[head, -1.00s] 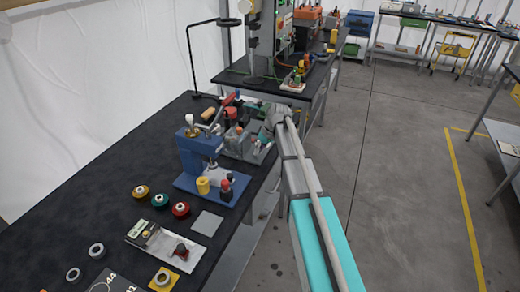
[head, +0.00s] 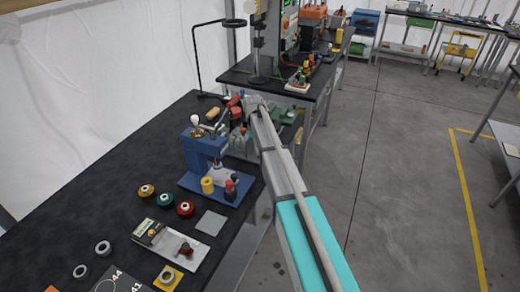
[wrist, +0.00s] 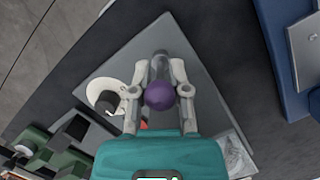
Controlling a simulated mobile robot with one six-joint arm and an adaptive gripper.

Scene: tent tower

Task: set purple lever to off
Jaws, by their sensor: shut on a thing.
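In the wrist view the purple lever shows as a round purple knob (wrist: 160,96) on a clear or grey stem. My gripper (wrist: 160,88) has its two pale fingers on either side of the lever, shut on it. The lever rises over a grey plate (wrist: 190,60) on the dark bench. In the head view my arm reaches to the bench's right edge, behind the blue press; the gripper and the knob are hidden or too small to make out there. I cannot read any on or off mark.
A blue press (head: 205,150) stands just in front of my arm's end. Green parts (wrist: 50,145) and a white curved piece (wrist: 106,96) lie close to the gripper. Several tape rolls and a grey tray (head: 168,243) lie nearer on the bench.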

